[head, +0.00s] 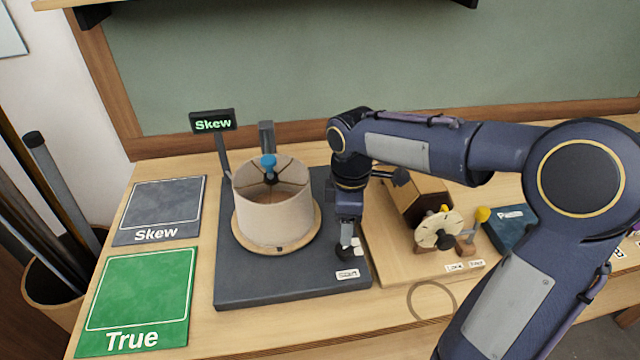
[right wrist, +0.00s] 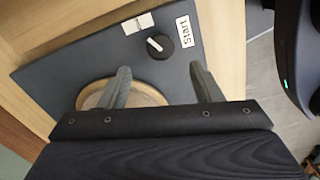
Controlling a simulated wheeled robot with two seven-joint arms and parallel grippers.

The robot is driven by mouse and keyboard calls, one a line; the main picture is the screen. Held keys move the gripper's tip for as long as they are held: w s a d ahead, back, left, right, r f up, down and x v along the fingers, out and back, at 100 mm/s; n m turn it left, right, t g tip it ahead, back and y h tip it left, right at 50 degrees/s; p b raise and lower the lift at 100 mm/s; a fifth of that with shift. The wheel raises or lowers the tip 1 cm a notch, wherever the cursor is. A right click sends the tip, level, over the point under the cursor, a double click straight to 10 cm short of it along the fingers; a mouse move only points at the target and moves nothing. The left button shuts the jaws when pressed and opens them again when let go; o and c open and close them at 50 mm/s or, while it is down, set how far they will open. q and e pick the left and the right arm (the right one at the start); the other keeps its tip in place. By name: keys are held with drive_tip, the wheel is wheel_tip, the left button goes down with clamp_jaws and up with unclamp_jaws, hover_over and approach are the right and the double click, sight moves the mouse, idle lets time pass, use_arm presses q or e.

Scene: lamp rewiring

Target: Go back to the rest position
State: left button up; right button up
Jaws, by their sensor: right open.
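My right arm comes in from the right in the head view, and its gripper (head: 347,236) points down over the front right corner of the dark test base (head: 235,290). In the right wrist view the two fingers of the right gripper (right wrist: 163,80) are apart with nothing between them. The black knob (right wrist: 160,46) beside the "Start" label (right wrist: 187,38) lies just beyond the fingertips; I cannot tell whether they touch it. The cream lampshade (head: 270,210) stands on a round wooden disc on the base, left of the gripper. My left gripper is not in view.
A lit "Skew" sign (head: 213,121) stands behind the base. A grey "Skew" mat (head: 160,205) and a green "True" mat (head: 140,295) lie at the left. A wooden board (head: 400,265) with a dial (head: 438,231) is at the right, below my arm.

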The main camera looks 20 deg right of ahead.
drive_tip(key=shift+s, duration=0.1)
drive_tip(key=s+a+m+t+y, duration=0.2)
drive_tip(key=s+m, duration=0.5)
drive_tip(key=s, duration=0.1)
drive_tip(key=s+a+r+m+t+y, duration=0.1)
drive_tip(key=s+a+m+t, duration=0.1)
drive_tip(key=s+m, duration=0.5)
drive_tip(key=shift+s+a+r+t+y, duration=0.15)
drive_tip(key=shift+s+t+y, duration=0.25)
drive_tip(key=shift+s+t, duration=0.6)
drive_tip(key=shift+s, duration=0.15)
idle(0.3)
